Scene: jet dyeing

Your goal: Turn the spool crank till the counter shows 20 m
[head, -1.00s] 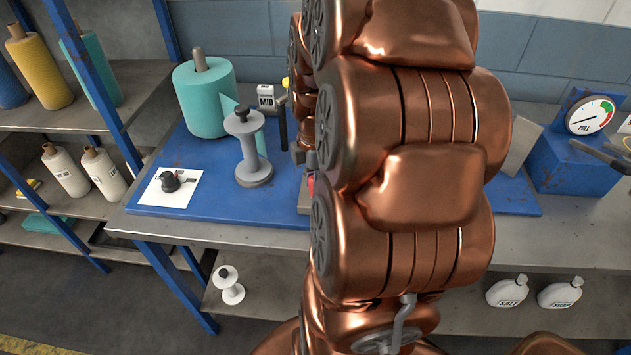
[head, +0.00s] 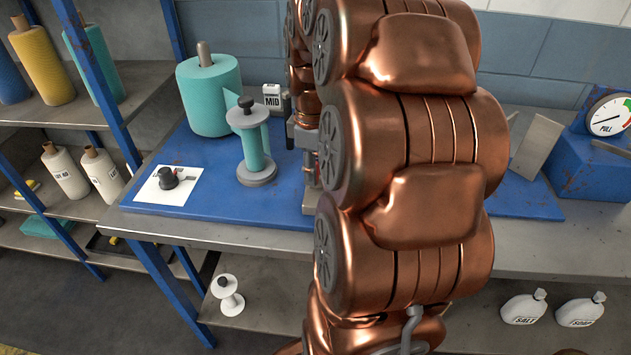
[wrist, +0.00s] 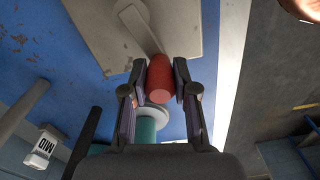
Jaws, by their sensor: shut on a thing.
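My gripper (wrist: 160,66) is shut on the red crank knob (wrist: 160,84) in the wrist view, with one finger on each side. A pale crank arm (wrist: 138,26) runs up from the knob over a worn grey plate. The spool (head: 254,146), with pale end discs and teal cloth on its core, stands upright on the blue board in the head view. It also shows partly behind my gripper in the wrist view (wrist: 149,110). A teal cloth roll (head: 207,108) stands behind it, with cloth reaching the spool. My arm hides the crank in the head view. No counter figure is readable.
A container marked MID (head: 271,98) stands behind the spool. A white card (head: 150,194) with a dark knob lies on the board's (head: 204,207) left part. A PULL dial (head: 607,116) is at far right. A rolls shelf (head: 60,118) stands at left.

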